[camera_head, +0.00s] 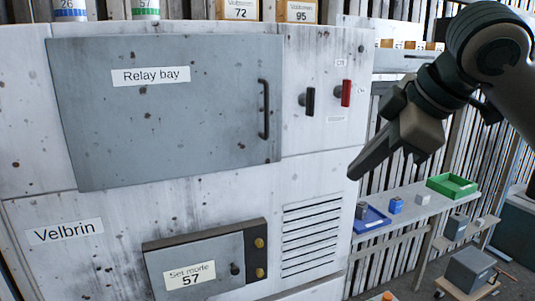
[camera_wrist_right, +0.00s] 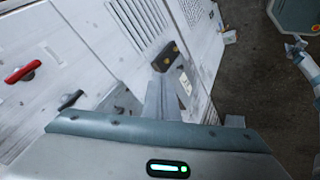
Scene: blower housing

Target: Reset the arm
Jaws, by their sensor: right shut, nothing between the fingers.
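My right gripper (camera_head: 358,172) is in front of the cabinet's right edge in the head view, pointing down and left. It is shut and empty and appears clear of the cabinet. In the right wrist view its fingers (camera_wrist_right: 162,90) lie together, with the cabinet beyond them. A pale jointed part at the right edge of the wrist view may be my left arm; its jaws are too small to read. The grey cabinet (camera_head: 120,215) has a closed "Relay bay" door (camera_head: 170,125) with a dark handle (camera_head: 263,110).
A black switch (camera_head: 309,102) and red switch (camera_head: 346,92) are right of the door. A "Set mode 57" panel (camera_head: 205,275) and vent (camera_head: 310,237) are below. A shelf (camera_head: 412,203) at right holds a blue tray (camera_head: 371,222) and green tray (camera_head: 453,186).

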